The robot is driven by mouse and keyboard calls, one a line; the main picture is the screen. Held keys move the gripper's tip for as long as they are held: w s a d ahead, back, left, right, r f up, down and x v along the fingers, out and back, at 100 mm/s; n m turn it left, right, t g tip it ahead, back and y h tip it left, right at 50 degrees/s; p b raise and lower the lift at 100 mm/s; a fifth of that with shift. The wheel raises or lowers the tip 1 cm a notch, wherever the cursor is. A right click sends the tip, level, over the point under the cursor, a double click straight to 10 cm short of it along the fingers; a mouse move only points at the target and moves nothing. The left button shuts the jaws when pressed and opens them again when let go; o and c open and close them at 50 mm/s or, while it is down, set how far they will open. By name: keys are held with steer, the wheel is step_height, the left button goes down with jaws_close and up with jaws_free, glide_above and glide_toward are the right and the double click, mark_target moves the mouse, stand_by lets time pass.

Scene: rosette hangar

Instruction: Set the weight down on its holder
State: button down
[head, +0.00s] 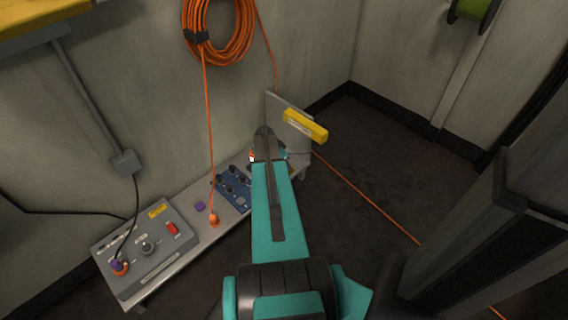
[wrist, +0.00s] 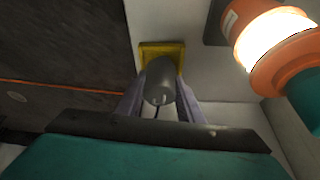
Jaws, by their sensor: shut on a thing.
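The weight (wrist: 160,82) is a grey cylinder with a small loop or hook at its near end. In the wrist view my gripper (wrist: 160,96) is shut on it, with one finger on each side. A yellow square piece (wrist: 148,49) shows just behind the weight, on a pale surface; it may be the holder. I cannot tell whether the weight touches it. In the head view my arm reaches toward the bench's far end and hides the weight and my fingertips.
An orange lamp-like thing (wrist: 262,40) glows close to the right of my gripper in the wrist view. The bench (head: 198,235) carries a control box (head: 150,250) and a blue knob panel (head: 233,190). A yellow labelled bar (head: 305,126) sits at a grey upright plate (head: 287,108). An orange cable (head: 365,196) crosses the floor.

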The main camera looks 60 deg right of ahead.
steer(key=shift+f+b, duration=0.35)
steer(key=shift+f, duration=0.1)
stand_by(1.0)
steer(key=c, duration=1.2)
jaws_free()
steer(key=shift+o, duration=0.2)
steer(key=shift+f, duration=0.1)
steer(key=p+v, duration=0.3)
steer(key=v, duration=1.1)
